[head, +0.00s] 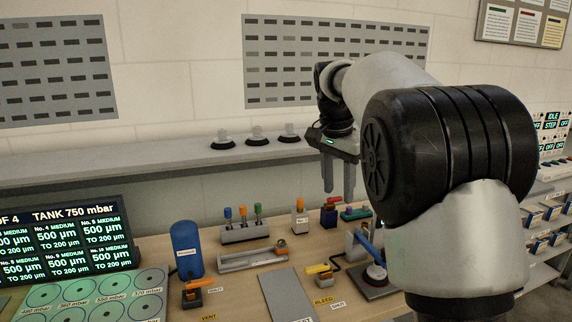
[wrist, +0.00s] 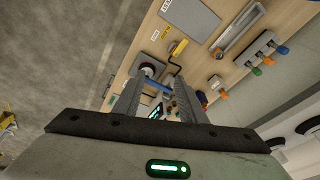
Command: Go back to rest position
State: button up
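My gripper (head: 340,190) hangs above the back part of the workbench (head: 225,300), fingers pointing down. Its two fingers stand apart with nothing between them, and it also shows in the wrist view (wrist: 160,92). My arm reaches in from the right side of the head view and hides part of the bench's right end. In the wrist view, the bench and its fittings lie beyond the fingertips, none of them touched as far as I can tell.
A blue cylinder (head: 186,249), a rack with coloured knobs (head: 244,231), a yellow-handled valve (head: 321,273) and a suction cup device (head: 376,275) stand on the bench. A display (head: 65,240) is at left. Several suction cups (head: 257,141) sit on the rear ledge (head: 110,167).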

jog(key=s+d+r+n+t, duration=0.1)
jog(key=s+d+r+n, duration=0.15)
jog(key=s, duration=0.65)
jog(key=s+f+n+t, duration=0.1)
jog(key=s+f+n, duration=0.2)
jog(key=s, duration=0.8)
jog(key=s+f+n+t+y+p, duration=0.1)
jog(key=s+f+n, duration=0.3)
jog(key=s, duration=0.8)
jog(key=shift+s+a, duration=0.25)
jog(key=shift+a, duration=0.1)
